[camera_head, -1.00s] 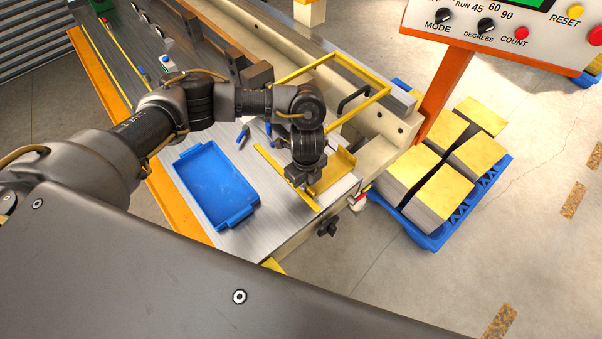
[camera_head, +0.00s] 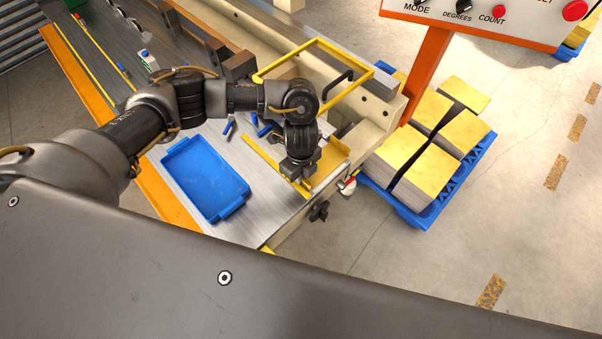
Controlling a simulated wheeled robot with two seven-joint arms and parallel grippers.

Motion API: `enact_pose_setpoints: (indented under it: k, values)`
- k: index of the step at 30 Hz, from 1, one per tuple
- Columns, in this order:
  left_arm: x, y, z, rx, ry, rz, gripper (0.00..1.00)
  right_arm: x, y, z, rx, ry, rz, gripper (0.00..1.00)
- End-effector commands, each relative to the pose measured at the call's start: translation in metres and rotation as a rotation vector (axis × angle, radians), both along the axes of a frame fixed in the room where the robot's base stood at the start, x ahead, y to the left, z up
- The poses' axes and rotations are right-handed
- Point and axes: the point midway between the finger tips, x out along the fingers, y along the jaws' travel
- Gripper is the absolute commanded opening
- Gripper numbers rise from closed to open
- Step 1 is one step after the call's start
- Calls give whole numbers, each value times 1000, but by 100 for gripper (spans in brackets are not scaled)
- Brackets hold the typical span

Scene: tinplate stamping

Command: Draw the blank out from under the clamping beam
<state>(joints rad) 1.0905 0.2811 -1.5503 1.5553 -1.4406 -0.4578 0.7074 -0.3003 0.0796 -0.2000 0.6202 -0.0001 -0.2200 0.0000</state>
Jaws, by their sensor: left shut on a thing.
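The blank (camera_head: 334,158) is a golden sheet with an upturned edge, lying at the right end of the machine's steel table (camera_head: 262,212). The cream beam (camera_head: 378,132) of the machine runs along its far side; I cannot tell how much of the blank lies under it. My left gripper (camera_head: 298,177) points down and is shut on the near part of the blank. The fingertips are partly hidden by the gripper body. My right gripper is not in view.
A blue tray (camera_head: 207,181) lies on the table left of the gripper. A yellow guard frame (camera_head: 318,43) stands behind the wrist. Blue-handled tools (camera_head: 229,127) lie near the forearm. A blue pallet (camera_head: 408,214) with stacked golden sheets stands at the right, below an orange-framed control panel (camera_head: 485,18).

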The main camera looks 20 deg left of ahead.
Motion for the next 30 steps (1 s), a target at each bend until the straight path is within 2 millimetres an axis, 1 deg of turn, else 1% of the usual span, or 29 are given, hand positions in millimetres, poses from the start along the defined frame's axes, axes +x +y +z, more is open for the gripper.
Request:
enact_pose_setpoints:
  k: [12, 21, 22, 27, 28, 30]
  values:
    - [-3, -6, 1, -1, -1, 0, 0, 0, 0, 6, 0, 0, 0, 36]
    - [-4, -7, 0, -1, -1, 0, 0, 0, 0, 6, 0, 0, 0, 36]
    - [-4, -7, 0, -1, -1, 0, 11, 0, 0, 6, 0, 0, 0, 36]
    - [-4, -7, 0, 0, 0, 0, 33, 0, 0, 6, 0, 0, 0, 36]
    - [-4, -7, 0, 0, 0, 0, 35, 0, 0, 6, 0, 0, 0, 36]
    - [-4, -7, 0, 0, 0, 0, 35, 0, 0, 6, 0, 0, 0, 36]
